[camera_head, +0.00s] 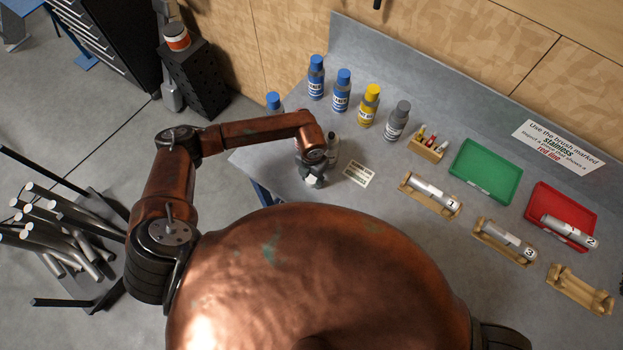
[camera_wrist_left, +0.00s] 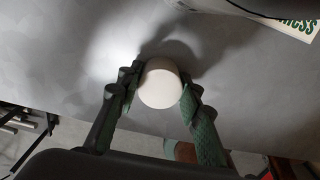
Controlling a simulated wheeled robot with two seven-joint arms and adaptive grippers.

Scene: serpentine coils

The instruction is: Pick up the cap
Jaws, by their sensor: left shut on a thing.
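A white, round-topped piece, which I take to be the cap (camera_wrist_left: 160,84), sits between the fingers of my left gripper (camera_wrist_left: 161,92) in the left wrist view. The fingers touch it on both sides, and the grey table surface lies behind it. In the head view my left gripper (camera_head: 317,180) is at the left end of the bench, left of a small printed card (camera_head: 359,173). A pale bit shows at its fingers there. What lies under the white top is hidden. My right gripper is not in view.
Several bottles with blue, yellow and grey tops, such as the yellow one (camera_head: 368,106), stand along the back. A brush holder (camera_head: 426,148), a green tray (camera_head: 486,171), a red tray (camera_head: 538,200) and wooden cradles (camera_head: 429,204) with grey tubes lie to the right.

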